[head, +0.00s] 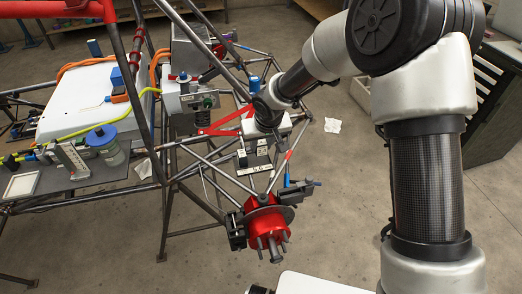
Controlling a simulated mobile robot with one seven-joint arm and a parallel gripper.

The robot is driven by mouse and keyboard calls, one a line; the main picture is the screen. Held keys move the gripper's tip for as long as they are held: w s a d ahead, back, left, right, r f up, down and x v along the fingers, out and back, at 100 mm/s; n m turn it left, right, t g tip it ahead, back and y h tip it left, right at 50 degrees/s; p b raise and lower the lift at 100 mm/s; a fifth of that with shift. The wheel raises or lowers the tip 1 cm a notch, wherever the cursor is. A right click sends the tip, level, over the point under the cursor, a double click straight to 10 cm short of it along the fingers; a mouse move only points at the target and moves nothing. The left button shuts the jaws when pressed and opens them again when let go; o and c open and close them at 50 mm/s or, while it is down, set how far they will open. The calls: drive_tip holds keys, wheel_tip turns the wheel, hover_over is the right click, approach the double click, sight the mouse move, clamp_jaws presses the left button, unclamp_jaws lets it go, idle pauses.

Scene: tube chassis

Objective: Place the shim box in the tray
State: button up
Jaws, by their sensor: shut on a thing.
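My gripper (253,155) hangs below my wrist near the middle of the head view, with its dark fingers pointing down. It is shut on a small pale box with dark marks on its face, the shim box (255,170). The box is held in the air among the frame tubes, above and behind the red wheel hub. My fingers hide its upper part. A small shallow pale tray (22,185) lies at the far left on a dark grey board, well away from my gripper.
The grey board (95,178) also carries a blue-lidded jar (103,142) and an upright metallic block (73,160). Chassis tubes (163,130) stand between my gripper and the board. A red hub (265,225) is below. Open concrete floor lies right of the chassis.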

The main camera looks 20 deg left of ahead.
sight(261, 151)
drive_tip(key=shift+f, duration=1.3)
drive_tip(key=shift+f, duration=0.2)
drive_tip(key=o, duration=1)
drive_tip(key=shift+o, duration=0.2)
drive_tip(key=shift+r, duration=0.15)
